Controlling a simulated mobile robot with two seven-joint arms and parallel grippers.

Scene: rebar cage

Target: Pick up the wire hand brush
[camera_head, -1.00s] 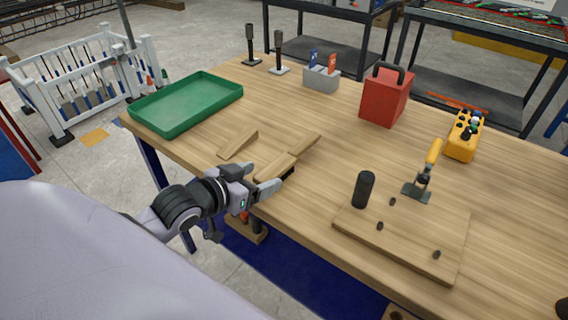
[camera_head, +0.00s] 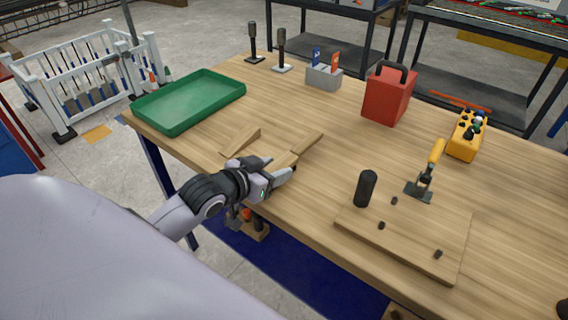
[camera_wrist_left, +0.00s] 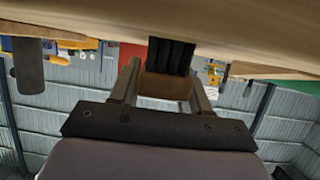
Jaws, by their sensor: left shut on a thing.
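The wire hand brush (camera_head: 308,142) lies near the table's front edge, its wooden handle pointing away to the right. My left gripper (camera_head: 282,174) reaches in over that edge and is shut on the near, block end of the brush, hiding much of it. In the left wrist view, the brush's wooden block (camera_wrist_left: 166,87) sits between the two fingers of the left gripper (camera_wrist_left: 165,92), with dark bristles against the tabletop. The brush looks still at table level. My right gripper is not in view.
A wooden wedge (camera_head: 240,139) lies just left of the brush. A green tray (camera_head: 189,128) is at the left, a red box (camera_head: 387,100) behind.

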